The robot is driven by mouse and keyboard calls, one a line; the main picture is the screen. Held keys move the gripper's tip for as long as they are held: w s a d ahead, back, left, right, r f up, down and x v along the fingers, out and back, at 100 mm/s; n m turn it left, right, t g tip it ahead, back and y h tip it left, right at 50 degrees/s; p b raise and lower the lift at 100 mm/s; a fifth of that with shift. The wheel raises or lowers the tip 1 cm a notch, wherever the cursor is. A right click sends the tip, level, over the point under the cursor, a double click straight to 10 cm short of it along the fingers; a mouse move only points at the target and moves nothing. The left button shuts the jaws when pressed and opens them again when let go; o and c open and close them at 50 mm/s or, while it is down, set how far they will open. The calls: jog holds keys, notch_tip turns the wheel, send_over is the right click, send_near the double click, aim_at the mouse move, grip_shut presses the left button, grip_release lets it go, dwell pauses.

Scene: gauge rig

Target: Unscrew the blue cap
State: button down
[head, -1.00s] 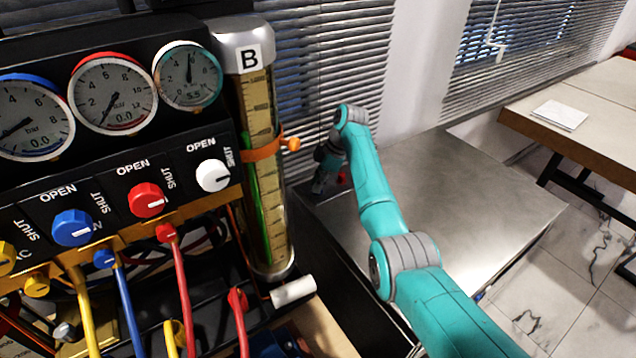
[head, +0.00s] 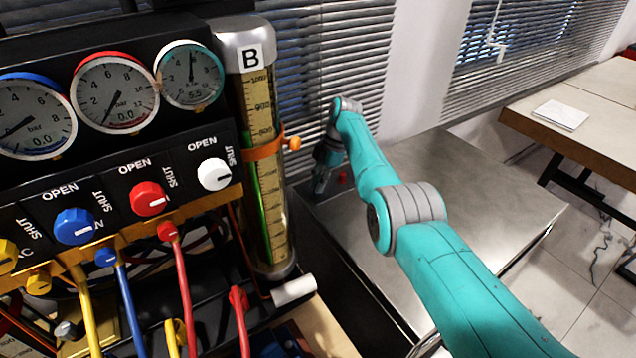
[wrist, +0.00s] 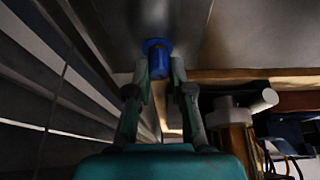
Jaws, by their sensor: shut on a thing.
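The blue cap (wrist: 159,64) shows in the wrist view between the fingers of my gripper (wrist: 163,76), with a wider blue rim at its far end. My gripper is shut on it. The rim appears against the grey metal surface; I cannot tell whether the cap touches it or stands off it. In the head view my gripper (head: 321,186) points down at the back left corner of the metal bench (head: 455,215), and the cap is hidden there.
A small red thing (head: 342,177) sits on the bench close beside my gripper. The gauge panel (head: 100,170) and tall cylinder B (head: 272,190) stand to the left. Window blinds (head: 335,60) are close behind. The bench's middle and right are clear.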

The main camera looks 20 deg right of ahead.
jog(key=shift+s+a+f, duration=0.1)
jog(key=shift+s, duration=0.05)
jog(key=c, duration=1.2)
grip_release()
jog(key=shift+c, duration=0.2)
jog(key=m+t, duration=0.2)
jog(key=m, duration=0.3)
